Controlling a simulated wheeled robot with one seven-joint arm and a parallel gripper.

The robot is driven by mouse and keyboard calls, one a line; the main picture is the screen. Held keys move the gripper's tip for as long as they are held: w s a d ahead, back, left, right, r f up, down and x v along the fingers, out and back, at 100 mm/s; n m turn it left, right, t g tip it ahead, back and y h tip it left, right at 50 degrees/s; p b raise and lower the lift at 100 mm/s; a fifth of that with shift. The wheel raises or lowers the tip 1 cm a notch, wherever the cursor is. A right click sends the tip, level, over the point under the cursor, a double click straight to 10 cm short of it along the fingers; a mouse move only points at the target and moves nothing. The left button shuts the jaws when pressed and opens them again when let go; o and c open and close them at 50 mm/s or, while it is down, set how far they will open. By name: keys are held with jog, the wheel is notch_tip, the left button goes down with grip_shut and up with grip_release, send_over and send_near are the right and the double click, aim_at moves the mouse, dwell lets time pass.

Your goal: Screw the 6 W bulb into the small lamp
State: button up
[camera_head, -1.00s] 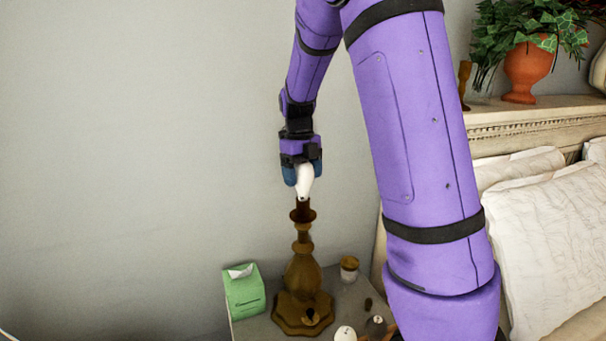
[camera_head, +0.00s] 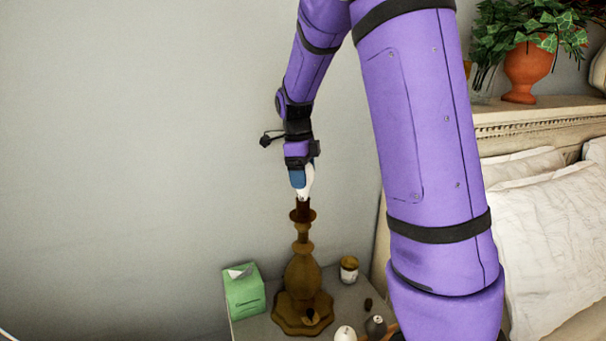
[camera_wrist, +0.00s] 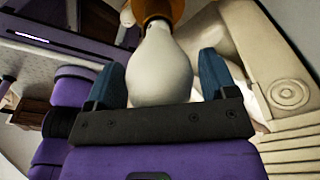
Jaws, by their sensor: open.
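A brown lamp (camera_head: 303,280) with a stepped base stands upright on the nightstand. A white bulb (camera_head: 309,181) sits upright at the top of the lamp, its lower end at the socket (camera_head: 302,213). How far it is seated I cannot tell. In the wrist view the bulb (camera_wrist: 160,68) lies between the two blue fingers of my gripper (camera_wrist: 165,85), with a gap on each side. My gripper (camera_head: 302,180) points down over the lamp top and is open around the bulb. The wrist view also shows part of the brown socket (camera_wrist: 158,10).
A green tissue box (camera_head: 244,290) is left of the lamp on the nightstand (camera_head: 262,328). A small lidded jar (camera_head: 349,269), a white round object (camera_head: 345,334) and a dark round object (camera_head: 376,325) are to the right. The bed pillows (camera_head: 550,225) are farther right. The wall on the left is bare.

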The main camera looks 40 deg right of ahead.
jog(key=n, duration=0.7)
jog(key=shift+t+h, duration=0.3)
jog(key=shift+t, duration=0.1)
jog(key=n, duration=0.6)
jog(key=shift+n+t, duration=0.4)
jog(key=n, duration=0.7)
jog(key=shift+t, duration=0.4)
jog(key=shift+n+y, duration=0.7)
jog(key=shift+n, duration=2.6)
jog(key=c, duration=0.7)
jog(key=shift+m+h, duration=0.3)
jog(key=shift+m, duration=1.4)
jog(key=shift+c, duration=0.2)
